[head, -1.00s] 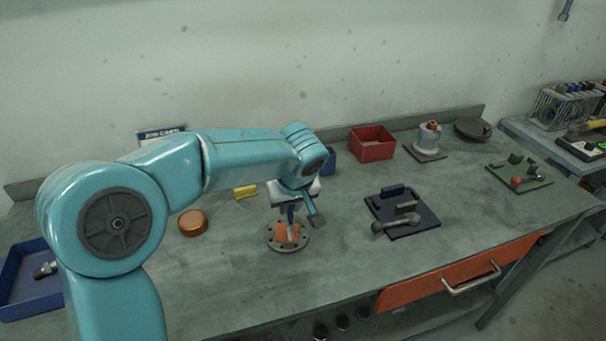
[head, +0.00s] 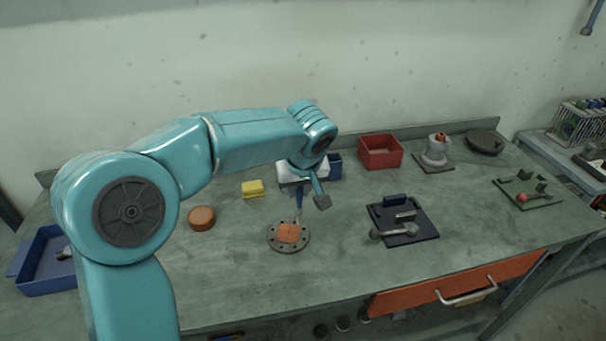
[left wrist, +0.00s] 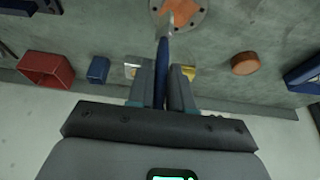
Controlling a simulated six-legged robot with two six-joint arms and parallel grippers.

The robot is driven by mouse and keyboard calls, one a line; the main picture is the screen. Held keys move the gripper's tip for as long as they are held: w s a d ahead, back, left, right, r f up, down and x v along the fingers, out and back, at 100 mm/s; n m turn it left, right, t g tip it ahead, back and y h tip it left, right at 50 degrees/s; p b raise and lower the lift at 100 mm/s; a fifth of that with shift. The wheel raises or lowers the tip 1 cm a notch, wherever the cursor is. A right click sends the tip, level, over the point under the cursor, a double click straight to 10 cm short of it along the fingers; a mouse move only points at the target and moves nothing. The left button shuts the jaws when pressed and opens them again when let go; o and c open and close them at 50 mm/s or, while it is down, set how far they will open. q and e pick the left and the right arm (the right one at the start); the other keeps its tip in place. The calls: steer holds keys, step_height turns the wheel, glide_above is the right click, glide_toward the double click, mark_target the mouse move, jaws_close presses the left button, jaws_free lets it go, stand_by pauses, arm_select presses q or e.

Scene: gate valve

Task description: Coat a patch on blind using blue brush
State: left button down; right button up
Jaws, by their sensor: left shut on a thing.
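The blind (head: 272,243) is a round grey flange with bolt holes, flat on the bench. An orange patch (head: 288,233) covers its middle. It also shows at the top of the left wrist view, with the orange patch (left wrist: 188,12) cut by the frame edge. My left gripper (left wrist: 162,82) is shut on the blue brush (left wrist: 161,72), whose tip points at the patch. In the head view the brush (head: 299,201) hangs below the gripper (head: 301,190), its lower end at or just above the patch; contact cannot be told. My right gripper is not in view.
An orange-brown round tin (head: 201,218) and a yellow block (head: 252,188) lie left of the blind. A dark tray with grey parts (head: 425,232) lies to the right. A red bin (head: 381,152) stands behind. A blue tray (head: 48,285) is at far left. Bench in front of the blind is clear.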

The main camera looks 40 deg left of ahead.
arm_select(q)
steer(key=shift+r, duration=0.7)
steer(key=shift+d+r+p, duration=0.25)
steer(key=shift+r+p, duration=0.1)
steer(key=shift+p, duration=0.05)
steer(key=shift+a+f, duration=0.1)
steer(key=shift+a, duration=0.05)
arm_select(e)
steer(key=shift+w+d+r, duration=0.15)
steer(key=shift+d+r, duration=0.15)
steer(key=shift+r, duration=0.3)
